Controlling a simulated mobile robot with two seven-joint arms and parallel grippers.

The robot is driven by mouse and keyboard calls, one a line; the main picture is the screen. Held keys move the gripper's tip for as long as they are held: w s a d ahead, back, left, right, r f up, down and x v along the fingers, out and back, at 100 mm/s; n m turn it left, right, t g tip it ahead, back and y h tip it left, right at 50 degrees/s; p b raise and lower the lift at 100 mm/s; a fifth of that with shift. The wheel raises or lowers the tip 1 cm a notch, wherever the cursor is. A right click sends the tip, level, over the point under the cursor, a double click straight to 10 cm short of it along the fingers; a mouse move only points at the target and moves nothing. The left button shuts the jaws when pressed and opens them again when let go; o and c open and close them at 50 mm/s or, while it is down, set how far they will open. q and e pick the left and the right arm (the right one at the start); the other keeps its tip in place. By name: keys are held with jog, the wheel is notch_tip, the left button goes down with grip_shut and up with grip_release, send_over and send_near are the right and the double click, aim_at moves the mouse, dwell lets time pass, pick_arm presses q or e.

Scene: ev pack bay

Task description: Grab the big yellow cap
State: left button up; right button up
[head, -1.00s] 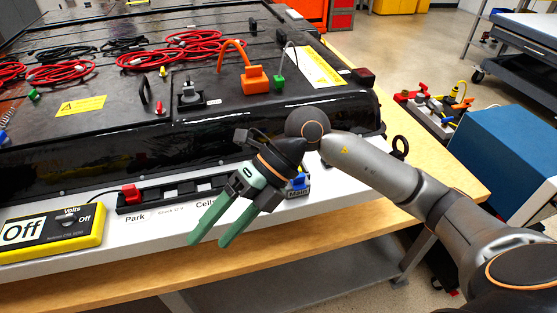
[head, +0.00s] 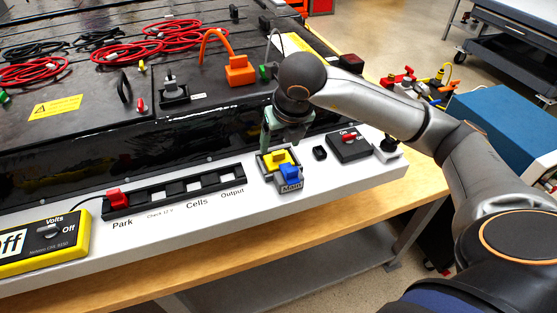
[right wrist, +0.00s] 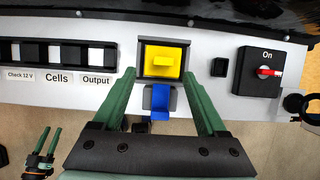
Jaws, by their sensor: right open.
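The big yellow cap (head: 281,157) is a square yellow block with a raised bar, in a dark grey holder on the white ledge. In the right wrist view the cap (right wrist: 161,62) is upper centre, right behind the blue Main block (right wrist: 160,100). My right gripper (head: 284,138) points down above the cap, open and empty. In the right wrist view its green fingers (right wrist: 159,76) lie either side of the cap, apart from it; height above it is hard to tell. My left gripper (right wrist: 47,143) shows small at lower left there, fingers apart; the head view does not show it.
A small black block (head: 320,153) and a red-knobbed switch box (head: 348,146) stand right of the cap. The Park/Cells/Output strip (head: 175,193) lies left. The black battery pack (head: 100,150) rises close behind. The ledge's front strip is clear.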

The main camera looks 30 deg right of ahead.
aim_at(279, 152)
jog(key=x, duration=0.3)
jog(key=p+x, duration=0.1)
jog(key=x, duration=0.1)
jog(key=shift+w+d, duration=0.15)
jog(key=shift+d, duration=0.15)
grip_shut()
